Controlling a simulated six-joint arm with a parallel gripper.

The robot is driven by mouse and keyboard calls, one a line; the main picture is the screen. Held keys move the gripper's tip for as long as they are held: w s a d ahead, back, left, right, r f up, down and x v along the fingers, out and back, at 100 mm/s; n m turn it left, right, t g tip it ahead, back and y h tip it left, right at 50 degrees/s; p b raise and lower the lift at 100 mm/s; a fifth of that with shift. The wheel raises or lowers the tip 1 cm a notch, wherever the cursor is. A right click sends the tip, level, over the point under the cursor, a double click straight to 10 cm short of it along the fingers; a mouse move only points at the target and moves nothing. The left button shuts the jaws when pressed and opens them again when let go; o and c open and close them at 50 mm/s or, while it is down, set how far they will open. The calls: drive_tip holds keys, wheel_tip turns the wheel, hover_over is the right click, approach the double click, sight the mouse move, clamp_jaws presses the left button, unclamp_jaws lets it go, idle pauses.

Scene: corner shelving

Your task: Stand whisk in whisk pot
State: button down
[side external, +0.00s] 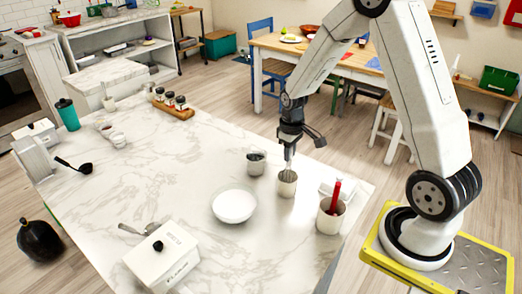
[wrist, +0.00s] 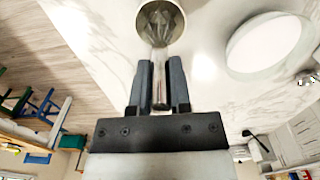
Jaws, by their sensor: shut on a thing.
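The whisk (wrist: 160,92) is held by its handle between the two fingers of my gripper (wrist: 160,88). In the side external view my gripper (side external: 290,150) points down over the whisk pot (side external: 287,185), a small cream cup on the marble counter. The whisk's wire end shows at the pot's mouth in the side external view (side external: 288,175). In the wrist view the wires appear inside the round rim of the pot (wrist: 181,22). I cannot tell whether the whisk touches the pot's bottom.
A white bowl (side external: 234,205) and a small grey pot (side external: 256,162) stand left of the whisk pot. A cream crock (side external: 330,218) with a red-handled utensil stands to its right. A white lidded box (side external: 162,258) is at the front. The counter's middle left is clear.

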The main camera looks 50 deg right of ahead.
drive_tip(key=shift+c, duration=2.4)
unclamp_jaws()
drive_tip(key=shift+r, duration=0.1)
drive_tip(key=shift+r, duration=3.85)
drive_tip(key=s+a+t, duration=0.1)
drive_tip(key=s+a, duration=0.3)
drive_tip(key=a, duration=0.3)
drive_tip(key=s+a+f+t, duration=0.1)
drive_tip(key=s+a, duration=0.4)
drive_tip(key=a, duration=0.2)
drive_tip(key=shift+a+t, duration=0.3)
